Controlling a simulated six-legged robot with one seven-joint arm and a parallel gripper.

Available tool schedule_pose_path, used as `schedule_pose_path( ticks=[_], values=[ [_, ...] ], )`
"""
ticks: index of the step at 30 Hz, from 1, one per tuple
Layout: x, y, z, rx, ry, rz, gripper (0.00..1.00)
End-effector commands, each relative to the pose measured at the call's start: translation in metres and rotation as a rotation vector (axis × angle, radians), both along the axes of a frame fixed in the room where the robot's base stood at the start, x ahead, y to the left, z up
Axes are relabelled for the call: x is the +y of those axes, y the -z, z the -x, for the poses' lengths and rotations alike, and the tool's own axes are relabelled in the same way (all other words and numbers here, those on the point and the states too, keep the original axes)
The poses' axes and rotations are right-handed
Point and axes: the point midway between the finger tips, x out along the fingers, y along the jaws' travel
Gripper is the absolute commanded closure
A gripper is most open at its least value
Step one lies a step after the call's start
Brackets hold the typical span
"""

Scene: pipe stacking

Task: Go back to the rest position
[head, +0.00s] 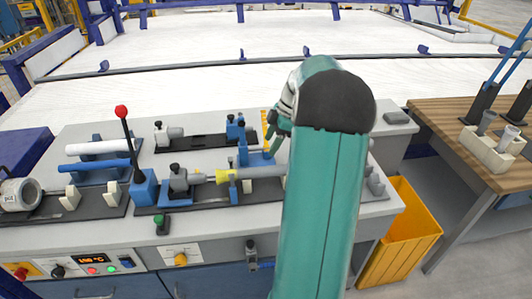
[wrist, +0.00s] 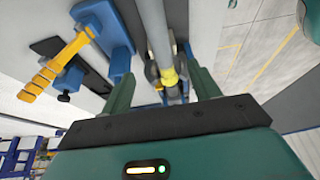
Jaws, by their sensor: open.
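My gripper (wrist: 162,92) is open in the wrist view, with its two green fingers apart. A grey pipe (wrist: 158,35) with a yellow band (wrist: 169,76) shows beyond and between the fingers. I cannot tell how far it is from them. In the head view my teal arm covers the right part of the bench, and the gripper is mostly hidden behind it. The grey pipe (head: 262,171) lies level in the fixture there, with the yellow band (head: 226,176) near its left end. Its right end is hidden behind my arm.
The grey bench (head: 230,222) carries a red-knobbed lever (head: 121,112), a white pipe (head: 97,147) and a blue pipe (head: 98,166) at left. A yellow bin (head: 405,235) stands right of the bench, beside a wooden table (head: 455,118). The white floor area behind the bench is clear.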

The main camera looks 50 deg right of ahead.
Motion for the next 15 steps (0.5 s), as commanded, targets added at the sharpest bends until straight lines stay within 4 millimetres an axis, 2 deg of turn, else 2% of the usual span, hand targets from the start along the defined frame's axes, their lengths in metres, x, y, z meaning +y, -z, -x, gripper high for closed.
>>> schedule_pose_path(
  ticks=[4, 12, 15],
  values=[
    [-0.0036, -0.0113, 0.0029, -0.001, 0.0, 0.001, 0.39],
    [-0.0036, -0.0124, 0.0034, 0.0, 0.0, 0.0, 0.39],
    [0.0024, -0.0155, 0.0007, 0.006, 0.004, 0.004, 0.39]
  ],
)
